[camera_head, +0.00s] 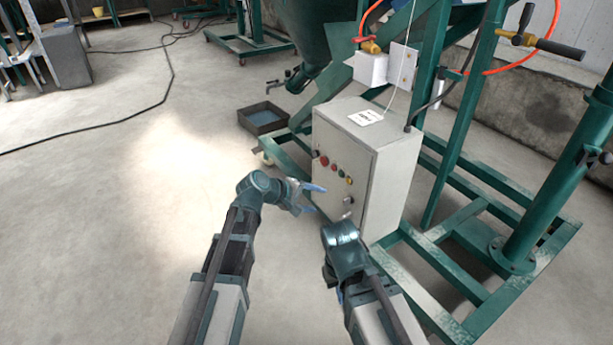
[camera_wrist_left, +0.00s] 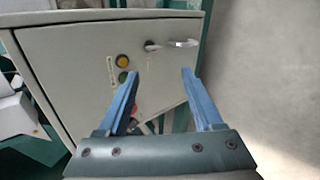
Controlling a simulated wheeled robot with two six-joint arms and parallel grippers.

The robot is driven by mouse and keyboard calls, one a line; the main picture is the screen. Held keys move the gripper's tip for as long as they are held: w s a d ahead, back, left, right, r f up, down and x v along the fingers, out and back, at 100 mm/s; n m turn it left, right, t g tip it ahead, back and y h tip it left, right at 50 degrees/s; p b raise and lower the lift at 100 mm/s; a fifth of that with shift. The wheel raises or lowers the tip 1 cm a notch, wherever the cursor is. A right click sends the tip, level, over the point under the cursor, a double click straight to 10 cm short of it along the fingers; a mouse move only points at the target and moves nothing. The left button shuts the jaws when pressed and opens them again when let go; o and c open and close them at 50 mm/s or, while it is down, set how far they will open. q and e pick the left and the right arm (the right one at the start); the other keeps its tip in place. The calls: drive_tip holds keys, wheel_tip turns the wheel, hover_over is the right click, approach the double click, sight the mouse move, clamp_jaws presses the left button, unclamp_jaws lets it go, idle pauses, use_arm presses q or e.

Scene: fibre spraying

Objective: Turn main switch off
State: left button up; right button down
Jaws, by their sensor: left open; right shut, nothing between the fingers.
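The grey control cabinet (camera_head: 368,165) stands upright, with its button panel facing left. A red knob (camera_head: 324,160), small red, green and yellow buttons (camera_head: 341,173) and a dark switch knob (camera_head: 348,200) are on it. In the left wrist view the dark knob (camera_wrist_left: 151,46) sits beside a silver handle (camera_wrist_left: 185,43). No readable label shows which control is the main switch. My left gripper (camera_head: 317,197) is open and empty in front of the panel; its blue fingers also show in the wrist view (camera_wrist_left: 160,78).
The green steel frame (camera_head: 470,205) surrounds the cabinet's back and right side. A dark tray (camera_head: 263,118) lies on the floor behind. A black cable (camera_head: 165,85) crosses the floor.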

sight(312, 155)
use_arm(q)
drive_tip(key=w+a+r+n+t+b, duration=0.2)
drive_tip(key=w+a+n+t+b, duration=0.3)
drive_tip(key=w+a+n, duration=0.6)
drive_tip(key=w+d+f, duration=0.1)
drive_tip(key=w+d, duration=0.2)
drive_tip(key=w, duration=0.1)
drive_tip(key=w+d+f+m+b, duration=0.1)
drive_tip(key=w+d, duration=0.1)
drive_tip(key=w, duration=0.1)
drive_tip(key=w+d+f+m+t+b, duration=0.1)
drive_tip(key=w+d, duration=0.2)
drive_tip(key=w, duration=0.1)
drive_tip(key=shift+w+d+f, duration=0.1)
drive_tip(key=shift+w+d, duration=0.2)
drive_tip(key=shift+w, duration=0.05)
use_arm(e)
wheel_tip(312, 155, down, 10)
drive_tip(key=shift+r, duration=0.2)
use_arm(q)
drive_tip(key=shift+h, duration=0.3)
clamp_jaws()
